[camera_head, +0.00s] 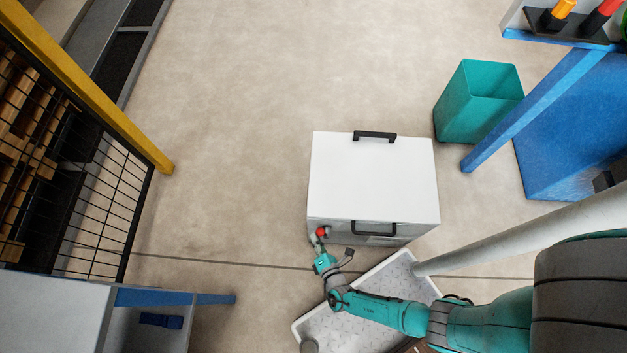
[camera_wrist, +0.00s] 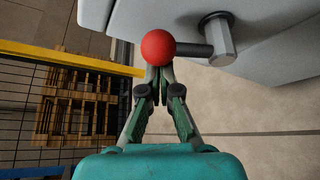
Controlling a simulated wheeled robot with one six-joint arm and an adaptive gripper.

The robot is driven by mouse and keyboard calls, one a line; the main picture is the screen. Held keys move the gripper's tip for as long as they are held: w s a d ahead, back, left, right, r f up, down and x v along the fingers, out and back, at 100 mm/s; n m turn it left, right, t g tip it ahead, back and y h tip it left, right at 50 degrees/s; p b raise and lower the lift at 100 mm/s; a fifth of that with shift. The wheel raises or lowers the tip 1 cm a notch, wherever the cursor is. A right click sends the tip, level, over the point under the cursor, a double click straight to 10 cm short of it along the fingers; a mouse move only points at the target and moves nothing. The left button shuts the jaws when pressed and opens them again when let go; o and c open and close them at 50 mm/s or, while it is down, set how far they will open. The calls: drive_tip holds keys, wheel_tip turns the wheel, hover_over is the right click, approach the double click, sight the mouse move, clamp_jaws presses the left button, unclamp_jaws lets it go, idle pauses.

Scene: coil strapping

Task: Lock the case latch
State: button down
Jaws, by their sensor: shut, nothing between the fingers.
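The white case (camera_head: 375,180) stands on the floor with its lid down and black handles at its back and front edges. The latch is on its front face near the left corner: a grey lever with a red ball knob (camera_head: 321,232). In the wrist view the red knob (camera_wrist: 158,47) sits on a rod running right to a grey hexagonal hub (camera_wrist: 219,38) on the case face. My gripper (camera_wrist: 155,76) is shut and empty, its fingertips right at the knob. I cannot tell whether they touch it. My gripper also shows in the head view (camera_head: 322,246).
A teal bin (camera_head: 478,103) stands right of the case, near a blue-legged bench (camera_head: 535,105). A black mesh fence with a yellow post (camera_head: 95,85) is at left. A blue-and-grey table (camera_head: 150,298) is at lower left. Floor behind the case is clear.

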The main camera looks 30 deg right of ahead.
drive_tip(key=shift+s+d+r, duration=0.5)
drive_tip(key=shift+s+d, duration=0.1)
drive_tip(key=shift+d, duration=0.3)
idle(0.3)
